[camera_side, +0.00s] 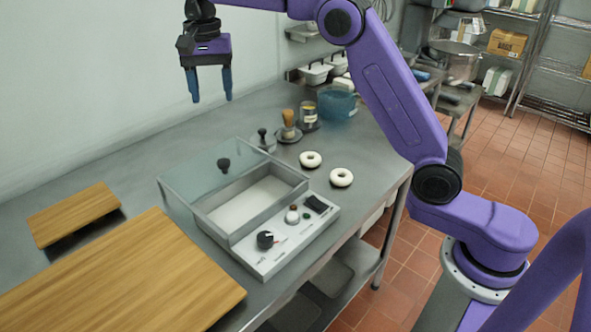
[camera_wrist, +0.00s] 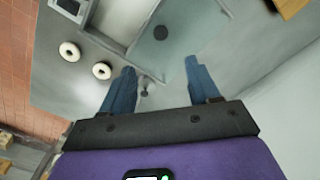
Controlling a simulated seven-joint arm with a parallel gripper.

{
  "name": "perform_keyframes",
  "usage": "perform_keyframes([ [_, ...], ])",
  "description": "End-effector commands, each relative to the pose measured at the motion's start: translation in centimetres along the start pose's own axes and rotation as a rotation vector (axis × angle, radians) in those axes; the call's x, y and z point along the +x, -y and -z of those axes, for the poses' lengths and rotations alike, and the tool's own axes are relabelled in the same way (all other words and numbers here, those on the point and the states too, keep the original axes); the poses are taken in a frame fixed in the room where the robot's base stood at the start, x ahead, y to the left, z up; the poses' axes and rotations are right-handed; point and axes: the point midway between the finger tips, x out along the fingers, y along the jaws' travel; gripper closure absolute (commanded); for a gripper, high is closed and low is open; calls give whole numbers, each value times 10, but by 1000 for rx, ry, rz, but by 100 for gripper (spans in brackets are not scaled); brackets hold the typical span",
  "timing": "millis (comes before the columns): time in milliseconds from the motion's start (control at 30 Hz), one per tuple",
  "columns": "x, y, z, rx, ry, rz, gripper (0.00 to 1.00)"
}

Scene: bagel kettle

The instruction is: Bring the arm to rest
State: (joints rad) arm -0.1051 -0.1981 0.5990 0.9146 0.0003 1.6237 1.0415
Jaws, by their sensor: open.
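My gripper (camera_side: 210,98) is open and empty, with its two blue fingers pointing down. It hangs high above the back of the metal table, near the wall. In the wrist view its fingers (camera_wrist: 161,88) are spread apart with nothing between them. The kettle unit (camera_side: 245,205) stands on the table below and to the right of my gripper in the side view, with its glass lid over the rear part and its white inside showing. Two pale bagels, one (camera_side: 311,160) and another (camera_side: 341,177), lie on the table to the right of the unit. Both also show in the wrist view.
A large wooden board (camera_side: 130,280) and a smaller one (camera_side: 75,214) lie at the left. A brush (camera_side: 289,122), a jar (camera_side: 308,115) and a blue bowl (camera_side: 337,104) stand at the back. The air around my gripper is clear.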

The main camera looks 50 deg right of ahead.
Motion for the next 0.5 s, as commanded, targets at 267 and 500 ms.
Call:
perform_keyframes([
  [267,5,-24,-56,-332,-1,4,39],
  [500,17,-67,-109,-658,-4,9,39],
])
